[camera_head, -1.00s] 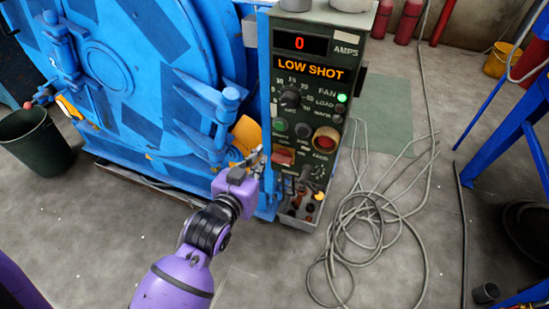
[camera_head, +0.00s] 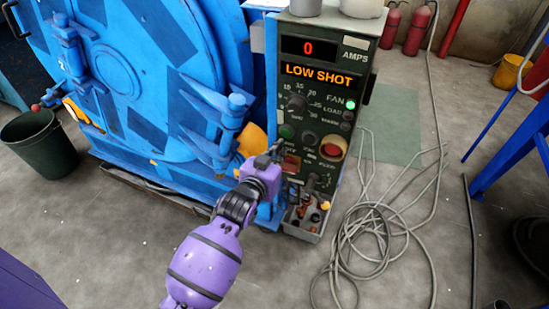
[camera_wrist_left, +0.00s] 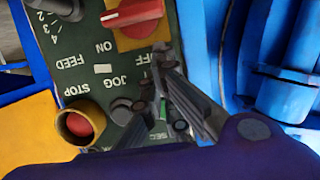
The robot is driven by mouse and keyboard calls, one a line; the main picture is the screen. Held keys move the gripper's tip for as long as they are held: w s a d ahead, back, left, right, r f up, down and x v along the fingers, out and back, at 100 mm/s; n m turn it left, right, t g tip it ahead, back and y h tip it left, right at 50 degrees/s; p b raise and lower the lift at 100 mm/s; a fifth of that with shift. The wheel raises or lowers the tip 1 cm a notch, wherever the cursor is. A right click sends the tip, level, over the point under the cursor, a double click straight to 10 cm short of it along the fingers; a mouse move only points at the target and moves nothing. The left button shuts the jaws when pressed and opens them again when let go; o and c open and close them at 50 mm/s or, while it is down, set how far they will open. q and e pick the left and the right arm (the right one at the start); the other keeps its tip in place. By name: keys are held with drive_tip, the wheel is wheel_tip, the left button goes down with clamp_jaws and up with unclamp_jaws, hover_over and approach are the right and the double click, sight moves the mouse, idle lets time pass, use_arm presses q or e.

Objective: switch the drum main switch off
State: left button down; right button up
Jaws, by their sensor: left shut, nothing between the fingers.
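The main switch, a red rotary knob (camera_wrist_left: 135,12) on a yellow plate, is at the top of the left wrist view, with ON and OFF lettering beside it. Its bar lies nearly level across that picture. In the head view the red switch (camera_head: 291,163) is on the dark control panel (camera_head: 322,84), partly covered by my left gripper (camera_head: 276,150). The left gripper is shut and empty, with its tips at the panel's left side. In the left wrist view its fingertips (camera_wrist_left: 164,55) are close to the yellow plate; contact cannot be told. My right gripper is out of view.
The blue drum machine (camera_head: 130,80) stands left of the panel. The panel shows 0 AMPS, LOW SHOT and a lit green light (camera_head: 350,104). A red stop button (camera_wrist_left: 79,124) is near the fingers. Loose cables (camera_head: 365,235) lie on the floor to the right.

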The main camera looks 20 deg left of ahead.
use_arm(q)
wheel_tip(320, 180, down, 2)
drive_tip(key=shift+f, duration=0.15)
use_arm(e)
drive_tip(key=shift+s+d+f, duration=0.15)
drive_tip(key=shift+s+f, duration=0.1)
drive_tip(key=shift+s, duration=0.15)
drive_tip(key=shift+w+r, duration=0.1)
use_arm(q)
drive_tip(key=shift+a+n, duration=0.3)
drive_tip(key=shift+n, duration=0.2)
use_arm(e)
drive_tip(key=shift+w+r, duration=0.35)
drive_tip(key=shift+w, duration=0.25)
use_arm(q)
drive_tip(key=shift+a+f+n+h+p, duration=0.2)
drive_tip(key=shift+a+n+h+p, duration=0.2)
drive_tip(key=shift+n+p, duration=0.25)
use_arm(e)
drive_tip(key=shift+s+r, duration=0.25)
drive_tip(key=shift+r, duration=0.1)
